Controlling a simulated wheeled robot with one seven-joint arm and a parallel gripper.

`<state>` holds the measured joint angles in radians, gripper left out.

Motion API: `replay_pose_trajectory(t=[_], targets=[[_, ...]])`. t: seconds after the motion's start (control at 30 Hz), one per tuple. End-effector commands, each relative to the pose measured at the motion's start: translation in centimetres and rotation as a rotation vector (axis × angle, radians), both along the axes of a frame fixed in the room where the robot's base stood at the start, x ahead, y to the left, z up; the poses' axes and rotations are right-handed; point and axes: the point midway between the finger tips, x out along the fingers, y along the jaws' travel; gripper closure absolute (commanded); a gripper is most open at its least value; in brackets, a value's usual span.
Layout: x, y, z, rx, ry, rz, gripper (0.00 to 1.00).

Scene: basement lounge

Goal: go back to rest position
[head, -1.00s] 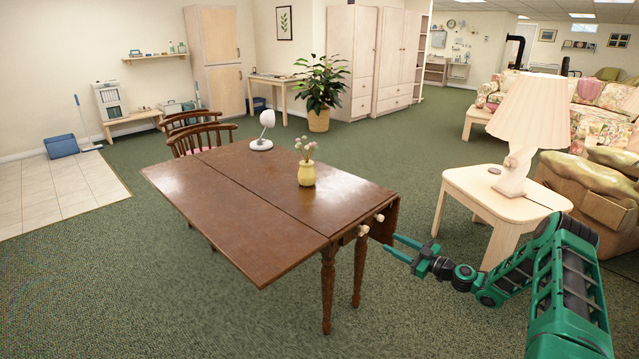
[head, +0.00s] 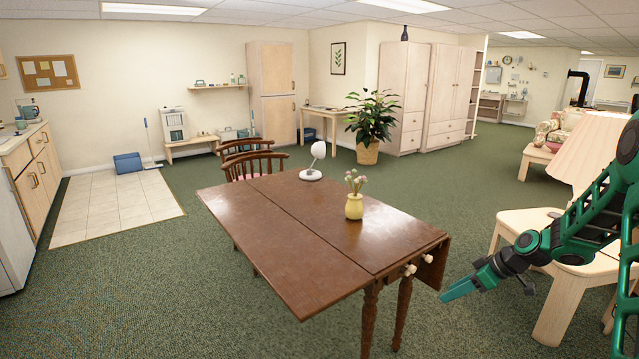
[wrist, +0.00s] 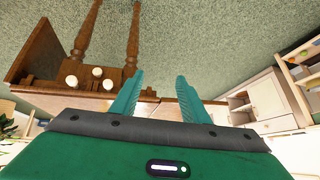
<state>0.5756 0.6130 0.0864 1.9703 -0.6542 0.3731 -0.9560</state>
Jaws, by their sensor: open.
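My gripper (head: 459,291) is open and empty in the head view. It is in the air at the near right end of the brown drop-leaf table (head: 290,240), apart from it. In the wrist view my gripper (wrist: 153,95) shows two green fingers spread apart with nothing between them. The table's turned legs and pale knobs (wrist: 97,78) show beyond the fingers in that view. My green arm comes in from the right side of the head view.
A yellow vase with flowers (head: 354,206) and a white lamp (head: 312,172) stand on the table. Right of it, a pale side table (head: 515,222) with a large shaded lamp (head: 590,150) is partly behind my arm. Green carpet (head: 130,290) is open at the left.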

Motion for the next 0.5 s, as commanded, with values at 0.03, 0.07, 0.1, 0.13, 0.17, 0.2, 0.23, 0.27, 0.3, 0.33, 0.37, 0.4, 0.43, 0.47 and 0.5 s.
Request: replay_pose_trajectory(t=[0.03, 0.07, 0.1, 0.13, 0.17, 0.2, 0.23, 0.27, 0.3, 0.33, 0.37, 0.4, 0.43, 0.47, 0.5], targets=[[-1.2, -0.2, 1.3, -0.030, 0.034, -0.025, 0.59], [-2.0, -0.3, 1.8, -0.045, 0.059, -0.043, 0.59], [-3.0, -0.5, 2.5, -0.065, 0.089, -0.068, 0.59], [-3.8, -0.7, 3.1, -0.079, 0.111, -0.088, 0.59], [-4.6, -0.9, 3.6, -0.094, 0.134, -0.111, 0.59], [-5.8, -1.1, 4.4, -0.111, 0.163, -0.140, 0.59], [-6.6, -1.3, 5.0, -0.125, 0.182, -0.165, 0.59], [-7.5, -1.5, 5.5, -0.138, 0.204, -0.189, 0.59], [-8.6, -1.7, 6.3, -0.154, 0.229, -0.223, 0.59], [-9.6, -1.9, 6.9, -0.166, 0.249, -0.249, 0.59], [-10.5, -2.0, 7.5, -0.178, 0.266, -0.277, 0.59], [-11.7, -2.2, 8.2, -0.192, 0.291, -0.314, 0.59], [-12.7, -2.4, 8.8, -0.202, 0.307, -0.342, 0.59], [-13.7, -2.5, 9.3, -0.211, 0.324, -0.372, 0.59], [-15.0, -2.7, 10.0, -0.223, 0.346, -0.412, 0.59]])
